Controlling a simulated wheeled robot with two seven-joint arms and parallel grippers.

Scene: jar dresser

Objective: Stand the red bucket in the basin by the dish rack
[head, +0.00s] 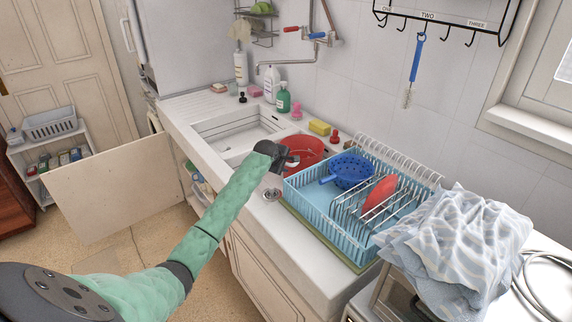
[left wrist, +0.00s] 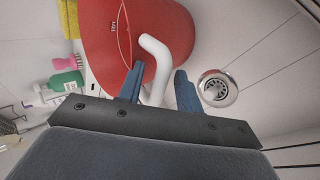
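The red bucket (head: 305,146) is at the basin next to the blue dish rack (head: 345,225), partly hidden behind my left gripper (head: 277,155). It looks roughly upright, but its base is hidden, so I cannot tell whether it rests on the basin floor. In the left wrist view the bucket's red wall (left wrist: 95,35) fills the upper middle. Its white handle grip (left wrist: 165,55) passes between the two blue fingers of my left gripper (left wrist: 160,88). The fingers are apart, with a gap beside the grip. A metal drain (left wrist: 217,88) shows beside the bucket. My right gripper is out of view.
The rack holds a blue colander (head: 350,170) and a red plate (head: 379,194). A green bottle (head: 283,98), a yellow sponge (head: 319,127) and a tap (head: 285,62) stand behind the basins. The larger basin (head: 235,133) at left is empty. A cabinet door (head: 115,190) hangs open.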

